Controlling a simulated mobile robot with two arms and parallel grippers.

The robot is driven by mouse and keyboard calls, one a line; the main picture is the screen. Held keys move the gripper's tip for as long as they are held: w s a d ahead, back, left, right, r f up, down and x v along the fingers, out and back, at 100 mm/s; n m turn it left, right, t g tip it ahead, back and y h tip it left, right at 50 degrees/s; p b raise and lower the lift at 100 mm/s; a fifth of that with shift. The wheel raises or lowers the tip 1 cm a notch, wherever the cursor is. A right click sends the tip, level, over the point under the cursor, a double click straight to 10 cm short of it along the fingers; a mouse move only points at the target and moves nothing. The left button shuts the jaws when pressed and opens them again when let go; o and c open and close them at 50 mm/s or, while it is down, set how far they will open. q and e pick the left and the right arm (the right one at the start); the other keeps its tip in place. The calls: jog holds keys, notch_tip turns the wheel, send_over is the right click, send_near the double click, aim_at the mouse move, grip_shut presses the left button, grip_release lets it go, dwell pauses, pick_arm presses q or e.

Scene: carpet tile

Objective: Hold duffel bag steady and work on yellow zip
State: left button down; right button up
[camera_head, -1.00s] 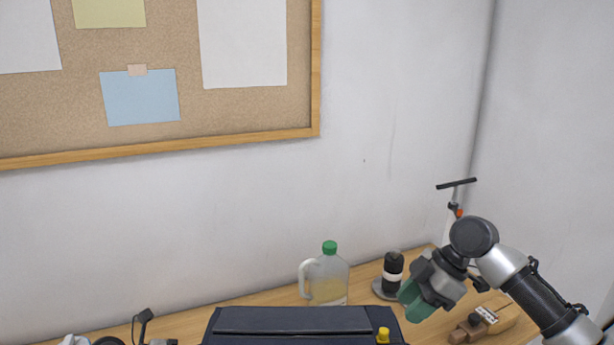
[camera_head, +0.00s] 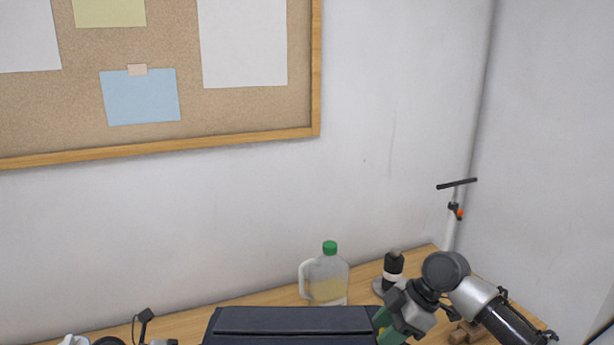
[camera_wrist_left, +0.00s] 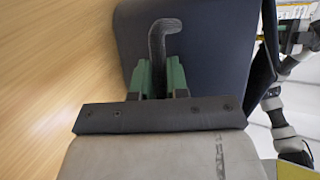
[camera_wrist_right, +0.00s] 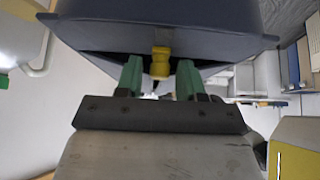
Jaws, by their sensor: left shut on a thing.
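The dark navy duffel bag (camera_head: 290,322) stands on the wooden desk at the bottom of the head view, its lower part cut off. My left gripper (camera_wrist_left: 159,78) is shut on a dark grey strap (camera_wrist_left: 160,45) against the bag's side; the left arm is outside the head view. My right gripper (camera_head: 388,328) is at the bag's right end. In the right wrist view, my right gripper's green fingers (camera_wrist_right: 158,80) are apart, with the yellow zip pull (camera_wrist_right: 160,64) between and slightly beyond their tips. In the head view the pull is almost hidden behind the gripper.
A jug with a green cap (camera_head: 328,278) stands behind the bag. A black-headed device (camera_head: 146,316) is at left. Bare desk shows beside the bag (camera_wrist_left: 55,80).

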aim_at(350, 330)
jog(key=shift+c, duration=0.3)
jog(key=c, duration=0.6)
jog(key=shift+o, duration=0.2)
jog(key=shift+a, duration=1)
dwell(0.7)
jog(key=shift+a, duration=2.5)
